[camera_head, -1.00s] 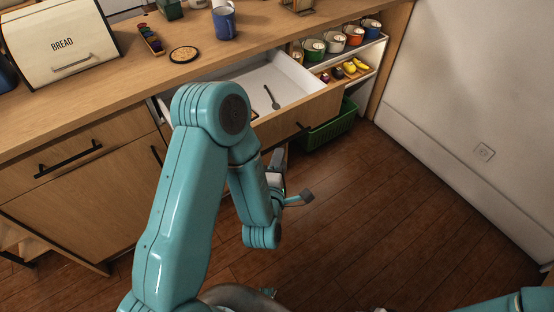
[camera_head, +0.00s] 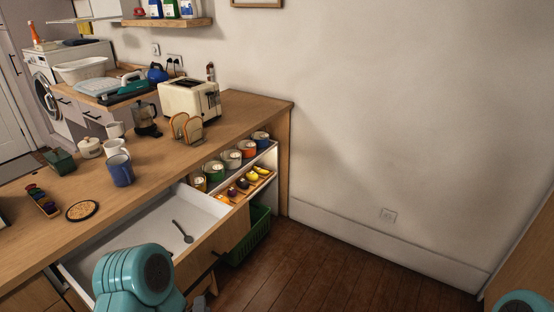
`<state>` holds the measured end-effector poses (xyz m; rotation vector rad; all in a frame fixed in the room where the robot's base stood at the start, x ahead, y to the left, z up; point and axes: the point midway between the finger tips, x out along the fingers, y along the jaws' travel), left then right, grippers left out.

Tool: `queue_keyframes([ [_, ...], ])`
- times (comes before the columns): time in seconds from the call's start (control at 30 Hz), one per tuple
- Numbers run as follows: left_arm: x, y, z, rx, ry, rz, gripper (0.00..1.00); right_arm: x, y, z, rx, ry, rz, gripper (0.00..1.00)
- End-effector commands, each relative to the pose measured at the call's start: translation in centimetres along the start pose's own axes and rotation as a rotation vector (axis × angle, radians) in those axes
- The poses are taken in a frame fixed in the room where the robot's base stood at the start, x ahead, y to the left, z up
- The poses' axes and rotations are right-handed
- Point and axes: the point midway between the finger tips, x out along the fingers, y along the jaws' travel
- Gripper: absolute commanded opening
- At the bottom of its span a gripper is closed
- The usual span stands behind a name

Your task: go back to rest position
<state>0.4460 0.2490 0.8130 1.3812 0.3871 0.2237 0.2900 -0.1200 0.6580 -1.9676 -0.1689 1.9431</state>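My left arm (camera_head: 135,277) shows at the bottom left, its teal elbow in front of the open drawer (camera_head: 128,243). Of my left gripper at most a sliver shows at the bottom edge beside the elbow; its fingers are hidden or cut off, so I cannot tell if it is open or shut. A small teal part of my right arm (camera_head: 525,301) shows in the bottom right corner. My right gripper is out of view.
A dark spoon (camera_head: 182,231) lies in the pulled-out drawer. The counter holds a blue mug (camera_head: 121,170), a toaster (camera_head: 190,99) and a moka pot (camera_head: 146,119). A green crate (camera_head: 251,238) stands below the shelves. The wooden floor (camera_head: 320,275) to the right is clear.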

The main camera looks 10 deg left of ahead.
Motion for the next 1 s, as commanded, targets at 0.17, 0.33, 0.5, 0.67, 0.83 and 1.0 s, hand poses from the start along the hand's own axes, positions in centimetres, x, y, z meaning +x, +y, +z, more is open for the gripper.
queue_keyframes([
  [0.17,0.8,-2.9,0.7,0.076,-0.056,-0.177,0.36,0.0,0.0,0.0,0.000,0.000,0.000,0.43],
  [0.33,-2.1,-10.6,2.9,0.456,-0.324,-0.565,0.36,0.0,0.0,0.0,0.000,0.000,0.000,0.43],
  [0.5,-9.0,-16.3,4.2,0.875,-0.789,-0.844,0.36,0.0,0.0,0.0,0.000,0.000,0.000,0.43],
  [0.67,-15.1,-18.4,3.8,1.143,-1.225,-0.934,0.36,0.0,0.0,0.0,0.000,0.000,0.000,0.43],
  [0.83,-17.2,-18.7,3.4,1.253,-1.410,-0.914,0.36,0.0,0.0,0.0,0.000,0.000,0.000,0.43],
  [1.0,-17.1,-18.7,3.4,1.266,-1.418,-0.902,0.36,0.0,0.0,0.0,0.000,0.000,0.000,0.43],
])
